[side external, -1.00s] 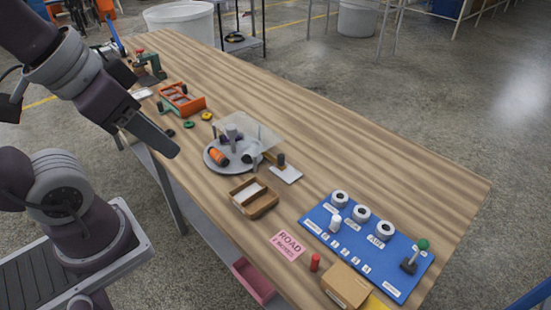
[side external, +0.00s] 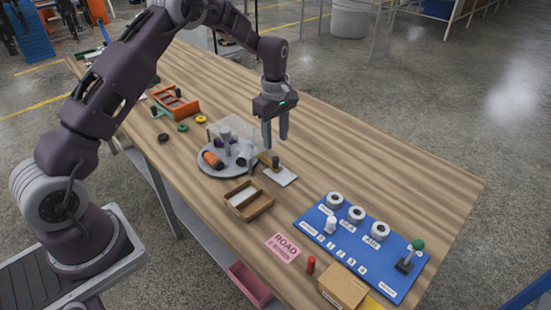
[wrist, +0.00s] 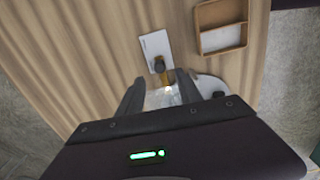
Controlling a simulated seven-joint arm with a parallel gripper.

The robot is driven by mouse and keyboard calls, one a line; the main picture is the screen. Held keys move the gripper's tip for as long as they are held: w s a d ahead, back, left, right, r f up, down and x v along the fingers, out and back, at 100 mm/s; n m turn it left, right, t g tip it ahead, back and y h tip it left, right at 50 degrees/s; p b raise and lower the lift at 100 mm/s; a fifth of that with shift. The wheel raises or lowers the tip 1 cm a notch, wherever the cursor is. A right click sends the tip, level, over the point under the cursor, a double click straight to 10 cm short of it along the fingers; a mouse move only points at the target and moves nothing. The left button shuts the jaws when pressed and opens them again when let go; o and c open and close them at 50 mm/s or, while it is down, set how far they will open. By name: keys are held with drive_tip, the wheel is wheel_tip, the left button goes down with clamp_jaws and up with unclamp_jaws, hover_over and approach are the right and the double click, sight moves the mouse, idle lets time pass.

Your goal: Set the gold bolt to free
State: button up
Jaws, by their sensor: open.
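A gold-brown bar (side external: 264,158), which looks like the gold bolt, lies between the round grey platform (side external: 212,171) and a small white plate (side external: 280,177). A dark upright knob (side external: 276,162) stands at the bar's plate end, and it also shows on the white plate in the wrist view (wrist: 158,64). My gripper (side external: 275,141) points down above the knob, open and empty. In the wrist view its fingers (wrist: 160,84) straddle the area just beside the knob, apart from it. Lettering on the plate is too small to read.
A wooden tray (side external: 248,200) sits in front. A blue board (side external: 360,245) with white rings and a green-knobbed lever lies right. The back right of the table is clear.

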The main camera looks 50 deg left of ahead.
sight(276, 158)
wheel_tip(276, 158, down, 9)
drive_tip(key=shift+w+a+r, duration=0.1)
drive_tip(key=shift+a+r, duration=0.05)
drive_tip(key=shift+r, duration=0.05)
clamp_jaws()
idle(1.4)
